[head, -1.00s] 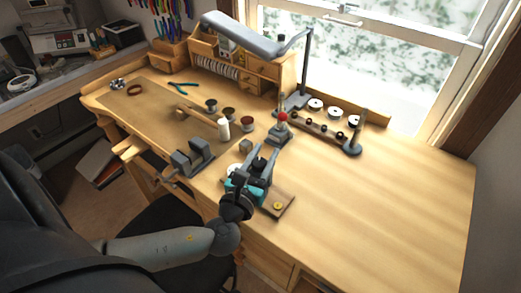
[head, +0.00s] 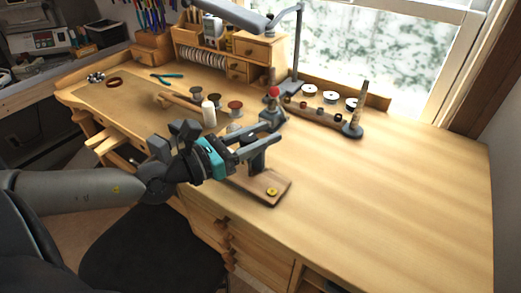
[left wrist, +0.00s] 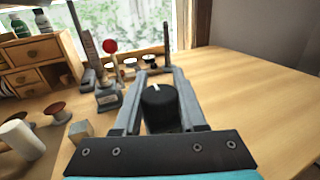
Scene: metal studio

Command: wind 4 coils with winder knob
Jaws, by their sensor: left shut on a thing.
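The winder stands near the front edge of the bench. It has a wooden base (head: 262,190) with a yellow disc and a dark upright post (head: 258,161). In the left wrist view its knob, a black cylinder with a white mark on top (left wrist: 159,108), sits between my two fingers. My left gripper (head: 266,139) comes in from the left, lying nearly level, and is shut on this knob; it also shows in the left wrist view (left wrist: 160,76). In the head view the fingers largely hide the knob. I cannot make out coils on the winder. My right gripper is not in view.
A grey tool with a red ball (head: 274,91) stands just behind the winder. Spools (head: 235,107), a white bottle (head: 209,112) and a spool rack (head: 315,110) stand farther back. A lamp (head: 295,50) arches over the back. The bench's right side (head: 400,200) is clear.

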